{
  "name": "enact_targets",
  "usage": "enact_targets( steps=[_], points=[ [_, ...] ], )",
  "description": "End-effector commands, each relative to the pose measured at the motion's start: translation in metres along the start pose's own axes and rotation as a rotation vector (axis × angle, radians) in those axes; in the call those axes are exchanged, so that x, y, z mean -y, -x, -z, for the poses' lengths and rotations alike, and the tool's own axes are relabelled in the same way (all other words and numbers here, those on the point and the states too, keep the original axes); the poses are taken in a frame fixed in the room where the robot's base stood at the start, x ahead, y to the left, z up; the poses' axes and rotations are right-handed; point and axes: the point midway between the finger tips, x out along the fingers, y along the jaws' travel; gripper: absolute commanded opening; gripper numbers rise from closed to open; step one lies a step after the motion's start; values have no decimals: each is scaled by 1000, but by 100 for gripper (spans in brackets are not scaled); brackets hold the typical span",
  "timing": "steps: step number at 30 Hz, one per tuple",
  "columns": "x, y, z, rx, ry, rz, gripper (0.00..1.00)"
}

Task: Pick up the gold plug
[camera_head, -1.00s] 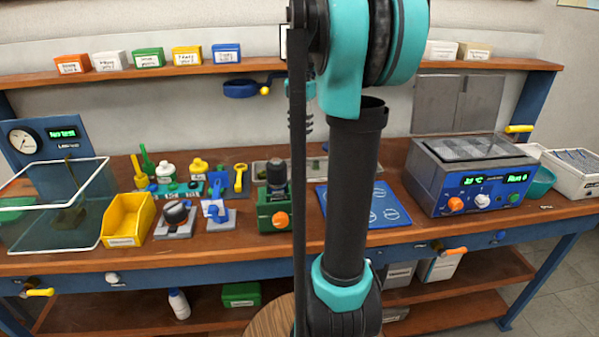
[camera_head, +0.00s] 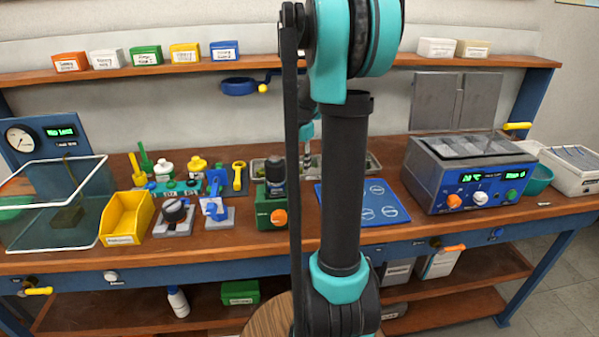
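I cannot pick out a gold plug for certain at this size. A long grey metal tray (camera_head: 257,168) at the back middle of the bench holds small parts too small to tell apart, and my arm covers part of it. The end of my arm, with my gripper (camera_head: 308,158), shows only in a narrow gap between my arm links. It hangs over or in front of the tray. Its fingers are mostly hidden, so I cannot see whether it is open or holds anything.
A green block with an orange knob (camera_head: 271,207) stands before the tray. A blue mat (camera_head: 373,206) and a blue bath unit (camera_head: 466,182) lie right. Left are a yellow bin (camera_head: 127,219), a clear tank (camera_head: 55,215) and small tools. A shelf (camera_head: 190,73) runs above.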

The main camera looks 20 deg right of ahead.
Motion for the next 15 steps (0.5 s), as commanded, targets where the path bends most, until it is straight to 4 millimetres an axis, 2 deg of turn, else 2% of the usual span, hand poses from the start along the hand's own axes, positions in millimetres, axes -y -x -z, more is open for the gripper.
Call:
enact_targets(
  steps=[3,9,15],
  points=[
    [0,-6,0,0,0,0,37],
    [0,-7,0,0,0,0,37],
    [0,-7,0,0,0,0,14]
  ],
)
